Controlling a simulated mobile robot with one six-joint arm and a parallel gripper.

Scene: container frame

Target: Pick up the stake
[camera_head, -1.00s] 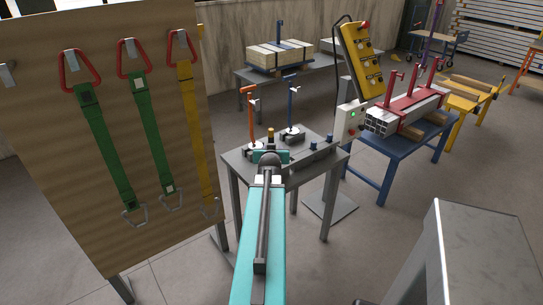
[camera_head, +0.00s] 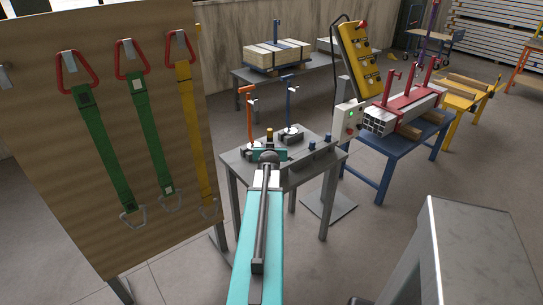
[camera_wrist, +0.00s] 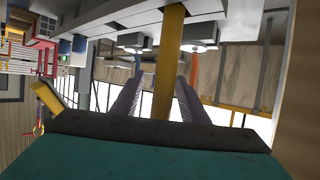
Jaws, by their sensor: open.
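A yellow post (camera_wrist: 172,50), which looks like the stake, stands between the two dark fingers of my gripper (camera_wrist: 160,84) in the wrist view. The fingers are spread on either side of it, and I cannot tell whether either touches it. That view is upside down, with the table at the top. In the head view, my gripper (camera_head: 267,157) is at the front of a small grey table, largely hidden by my teal arm. Only a short upright top (camera_head: 270,136) shows just behind it.
The grey table (camera_head: 236,158) also bears an orange-topped upright (camera_head: 249,110) and a blue-topped upright (camera_head: 289,105). A yellow control box (camera_head: 358,58) stands behind right. A board with hanging straps (camera_head: 40,150) is on the left. A grey cabinet (camera_head: 480,240) is front right.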

